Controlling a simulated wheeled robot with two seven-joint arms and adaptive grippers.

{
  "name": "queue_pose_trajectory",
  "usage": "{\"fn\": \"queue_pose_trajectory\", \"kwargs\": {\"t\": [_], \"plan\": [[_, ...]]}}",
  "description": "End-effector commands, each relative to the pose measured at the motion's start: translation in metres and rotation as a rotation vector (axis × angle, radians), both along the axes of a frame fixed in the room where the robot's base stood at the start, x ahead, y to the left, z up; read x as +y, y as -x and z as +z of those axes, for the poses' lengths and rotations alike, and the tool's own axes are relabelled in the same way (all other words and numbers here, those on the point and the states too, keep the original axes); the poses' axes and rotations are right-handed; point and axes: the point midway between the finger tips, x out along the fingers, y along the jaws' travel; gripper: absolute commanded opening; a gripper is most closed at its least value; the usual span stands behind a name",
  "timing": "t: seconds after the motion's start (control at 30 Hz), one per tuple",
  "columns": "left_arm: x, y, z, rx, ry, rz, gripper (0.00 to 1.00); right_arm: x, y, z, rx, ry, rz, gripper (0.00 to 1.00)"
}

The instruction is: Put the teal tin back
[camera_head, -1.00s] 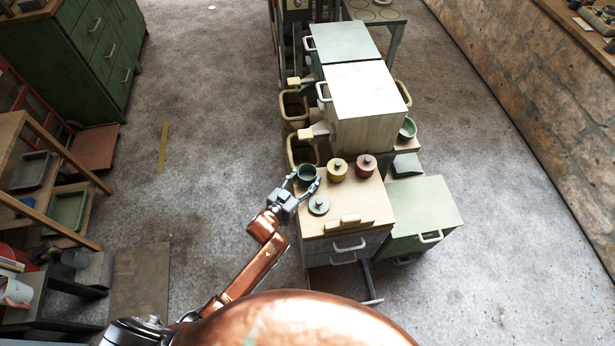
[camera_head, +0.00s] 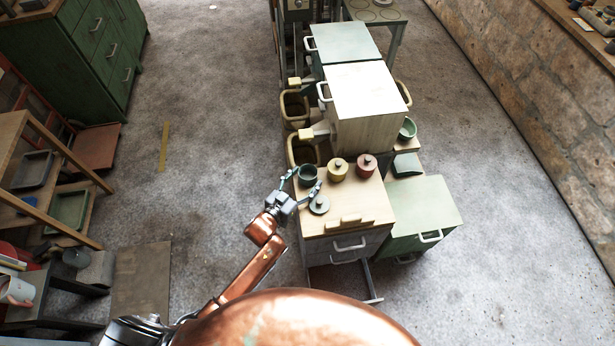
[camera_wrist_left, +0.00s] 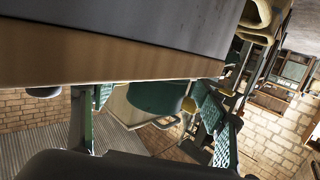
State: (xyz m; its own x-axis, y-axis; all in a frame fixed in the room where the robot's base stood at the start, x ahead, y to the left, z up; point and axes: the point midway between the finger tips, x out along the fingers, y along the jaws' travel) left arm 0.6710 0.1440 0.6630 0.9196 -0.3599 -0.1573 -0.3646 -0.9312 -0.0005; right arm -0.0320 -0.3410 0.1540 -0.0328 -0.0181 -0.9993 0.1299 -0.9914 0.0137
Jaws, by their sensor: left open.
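The teal tin (camera_head: 307,175) stands upright and open-topped on the wooden top of the small drawer cabinet, near its left edge. A teal lid with a dark knob (camera_head: 319,204) lies just in front of it. My left gripper (camera_head: 303,182) is open, its fingers spread on the near side of the tin, one towards each side. In the left wrist view a dark teal rounded body, likely the tin (camera_wrist_left: 158,98), shows between the two green-padded fingers. Whether a finger touches the tin cannot be told. My right gripper is not in view.
A yellow lidded tin (camera_head: 338,170) and a red lidded tin (camera_head: 365,166) stand to the right on the cabinet top (camera_head: 375,205). A wooden handle block (camera_head: 350,222) is at its front. A tall pale box (camera_head: 370,105) rises behind.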

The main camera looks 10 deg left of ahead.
Motion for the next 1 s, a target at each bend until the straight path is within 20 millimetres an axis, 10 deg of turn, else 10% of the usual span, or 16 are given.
{"fn": "queue_pose_trajectory", "kwargs": {"t": [0.5,1.0], "plan": [[0.035,0.089,0.017,0.000,0.000,0.000,0.66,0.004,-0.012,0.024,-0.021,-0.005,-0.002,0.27],[0.039,0.097,0.017,0.001,-0.001,0.002,0.66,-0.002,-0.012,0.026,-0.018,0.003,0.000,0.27]]}}
